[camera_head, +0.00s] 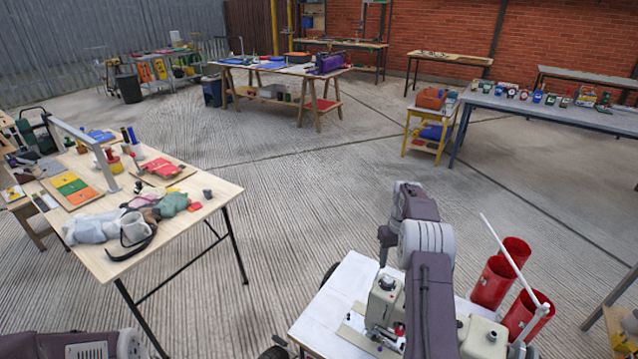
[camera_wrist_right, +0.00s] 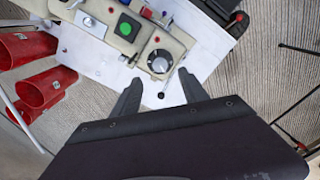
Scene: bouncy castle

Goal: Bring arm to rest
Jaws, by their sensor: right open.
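My right arm rises from the bottom of the head view over a white-topped table (camera_head: 325,312) with a sewing machine (camera_head: 384,304). My right gripper (camera_head: 384,258) hangs above the far side of the machine. In the right wrist view, its two dark fingers (camera_wrist_right: 160,82) stand apart with nothing between them. The machine's green button and round dial (camera_wrist_right: 160,61) lie beyond the fingertips. Part of my left arm shows at the bottom left of the head view; its gripper is out of view.
Red cylinders (camera_head: 493,282) and a white rod (camera_head: 508,255) stand right of my right arm. A wooden table (camera_head: 190,225) with cloths and boards is at left. Benches line the back, with a blue-grey one (camera_head: 560,112) at right. Open ribbed floor (camera_head: 300,210) lies between.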

